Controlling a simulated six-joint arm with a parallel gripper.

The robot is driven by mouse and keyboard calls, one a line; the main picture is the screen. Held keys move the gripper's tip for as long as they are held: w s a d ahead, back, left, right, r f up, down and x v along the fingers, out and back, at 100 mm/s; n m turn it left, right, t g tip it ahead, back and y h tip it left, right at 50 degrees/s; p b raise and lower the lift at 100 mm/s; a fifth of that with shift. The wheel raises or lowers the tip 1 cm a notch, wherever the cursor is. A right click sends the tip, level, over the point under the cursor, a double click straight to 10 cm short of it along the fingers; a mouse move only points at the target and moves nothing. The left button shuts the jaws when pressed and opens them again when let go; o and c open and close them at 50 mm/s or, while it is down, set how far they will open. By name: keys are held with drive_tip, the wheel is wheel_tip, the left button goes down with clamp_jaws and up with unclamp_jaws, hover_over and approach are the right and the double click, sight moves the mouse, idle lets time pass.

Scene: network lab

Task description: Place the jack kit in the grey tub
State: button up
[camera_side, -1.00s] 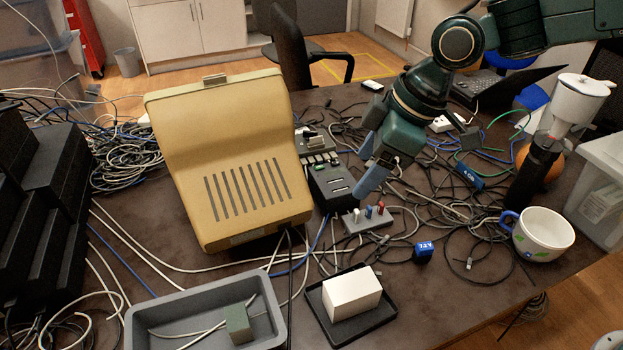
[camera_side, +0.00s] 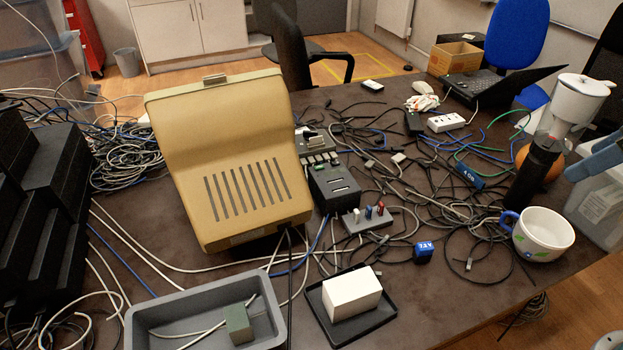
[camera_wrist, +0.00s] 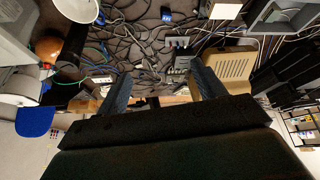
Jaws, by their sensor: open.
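The grey tub (camera_side: 140,325) is at the bottom left in the side view and top right in the wrist view (camera_wrist: 268,27). A green-grey block (camera_side: 238,324) and a pale cable lie in it. I cannot tell for sure which thing is the jack kit. One small blue labelled box (camera_side: 423,252) stands on the table right of the white box, and another blue labelled piece (camera_side: 469,178) lies among cables farther back. My gripper (camera_wrist: 163,88) is open and empty, its fingers apart above the table; part of it shows at the side view's right edge (camera_side: 597,158).
A white box (camera_side: 352,293) sits on a black tray (camera_side: 385,325) right of the tub. A beige case (camera_side: 225,150) stands behind the tub. Tangled cables (camera_side: 410,165) cover the middle.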

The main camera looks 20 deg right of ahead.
drive_tip(key=s+d+f+m+h, duration=0.1)
drive_tip(key=s+d+m, duration=0.1)
drive_tip(key=s, duration=0.4)
drive_tip(key=shift+d+f+m, duration=0.3)
drive_tip(key=shift+d+f, duration=0.1)
drive_tip(key=shift+d, duration=0.3)
drive_tip(key=shift+o, duration=0.4)
